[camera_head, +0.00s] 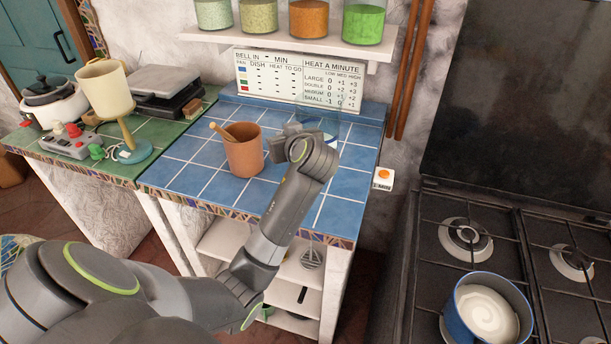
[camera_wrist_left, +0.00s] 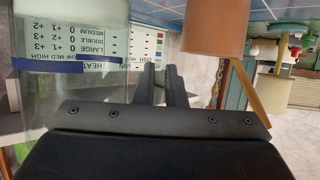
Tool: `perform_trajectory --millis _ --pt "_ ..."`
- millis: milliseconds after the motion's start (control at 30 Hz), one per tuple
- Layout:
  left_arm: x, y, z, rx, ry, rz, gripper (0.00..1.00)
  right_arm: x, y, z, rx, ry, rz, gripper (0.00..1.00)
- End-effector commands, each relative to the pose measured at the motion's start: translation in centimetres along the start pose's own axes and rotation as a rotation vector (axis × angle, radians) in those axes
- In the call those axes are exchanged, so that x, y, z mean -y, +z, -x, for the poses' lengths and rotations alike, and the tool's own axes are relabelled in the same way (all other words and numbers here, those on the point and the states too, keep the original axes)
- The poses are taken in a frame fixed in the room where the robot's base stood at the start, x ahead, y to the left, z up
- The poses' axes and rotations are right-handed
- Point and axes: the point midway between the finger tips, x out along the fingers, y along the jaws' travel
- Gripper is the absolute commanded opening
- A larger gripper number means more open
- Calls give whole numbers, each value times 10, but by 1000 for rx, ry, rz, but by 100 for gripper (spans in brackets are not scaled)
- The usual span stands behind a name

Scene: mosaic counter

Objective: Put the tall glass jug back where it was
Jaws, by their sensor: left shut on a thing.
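The tall glass jug (camera_head: 327,130) is clear and hard to make out behind my left gripper, at the back right of the blue-tiled counter (camera_head: 199,158). In the left wrist view, which is upside down, the clear jug (camera_wrist_left: 50,95) fills the left side, with a dark blue band across it. My left gripper (camera_head: 290,127) is at the jug's left side with its fingers close together, shut on the jug. Its fingers (camera_wrist_left: 164,75) also show in the wrist view, but the exact grip is hidden. I cannot tell whether the jug's base touches the tiles. My right gripper is not in view.
A terracotta pot (camera_head: 244,155) with a wooden spoon stands just left of my gripper. A shelf with jars (camera_head: 310,19) hangs above. The stove holds a blue pot (camera_head: 487,309). The front tiles are clear.

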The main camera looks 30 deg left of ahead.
Motion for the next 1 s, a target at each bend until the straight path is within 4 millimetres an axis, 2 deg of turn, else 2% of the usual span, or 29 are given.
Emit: perform_trajectory --millis 200,367,633,867,1000 --pt "9 -16 17 -8 -246 103 0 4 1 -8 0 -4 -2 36" --pt "13 -19 24 -9 -331 132 0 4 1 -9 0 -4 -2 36" --pt "15 20 10 -7 -348 132 0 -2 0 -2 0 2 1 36" --pt "15 41 1 -9 -346 133 0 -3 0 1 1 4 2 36" --pt "16 60 -6 -8 -346 132 0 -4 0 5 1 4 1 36"
